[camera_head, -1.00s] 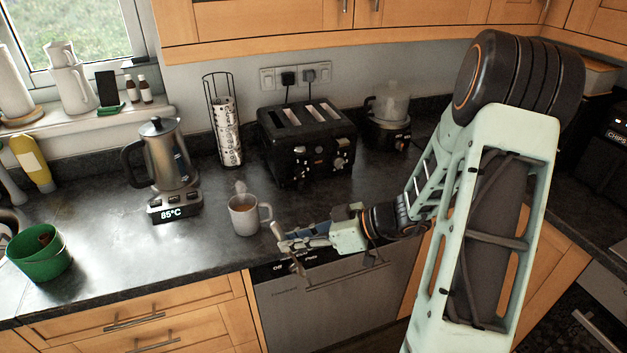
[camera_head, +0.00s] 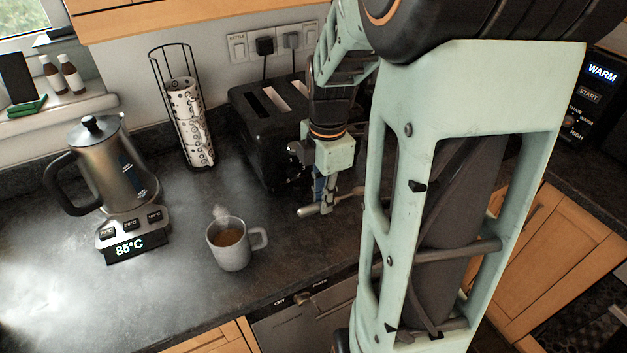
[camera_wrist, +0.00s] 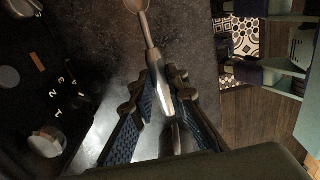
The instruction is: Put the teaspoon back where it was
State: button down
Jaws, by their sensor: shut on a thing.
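My gripper (camera_head: 326,208) is shut on the teaspoon (camera_head: 310,211) and points down, low over the dark worktop in front of the toaster, right of the mug. In the wrist view, the metal teaspoon (camera_wrist: 149,35) has its handle between the gripper's blue-padded fingers (camera_wrist: 160,88), and its bowl reaches past the top edge. The spoon lies roughly level; I cannot tell whether it touches the worktop. A grey mug (camera_head: 231,256) with brown liquid stands upright to the left, apart from my gripper, its handle to the right.
The black toaster (camera_head: 250,120) stands close behind my gripper; its numbered dial shows in the wrist view (camera_wrist: 62,90). A steel kettle (camera_head: 115,170) sits on its base reading 85°C. A wire rack (camera_head: 190,125) stands behind. The worktop's front edge (camera_head: 290,291) is near.

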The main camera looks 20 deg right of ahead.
aim_at(323, 227)
jog(key=shift+w+d, duration=0.25)
jog(key=shift+s+f+b, duration=0.15)
jog(key=shift+f+b, duration=0.4)
jog(key=shift+b, duration=0.1)
notch_tip(323, 227, down, 6)
jog(key=b, duration=0.4)
jog(key=shift+r+b, duration=0.15)
jog(key=shift+b, duration=0.25)
jog(key=shift+f+b, duration=0.35)
jog(key=shift+f, duration=0.2)
jog(key=c, duration=1.3)
grip_release()
jog(key=shift+r, duration=0.15)
jog(key=shift+r+p, duration=0.35)
jog(key=shift+r, duration=2.5)
